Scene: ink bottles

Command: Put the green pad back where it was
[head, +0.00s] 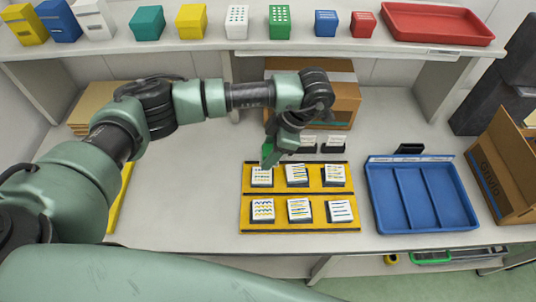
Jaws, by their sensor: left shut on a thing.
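My left gripper (272,148) reaches in over the worktable and points down just above the back left of the yellow board. It is shut on a small green thing that looks like the green pad (268,154), partly hidden by the fingers. The yellow board (281,190) carries two rows of dark blocks with white, colour-striped tops. The green thing is at the back left block (262,178); I cannot tell whether they touch. My right gripper is not in view.
A blue tray (373,197) with compartments stands right of the board. Small dark blocks with white tops (333,144) and a cardboard box (345,100) are behind. An open carton (497,165) is at the right.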

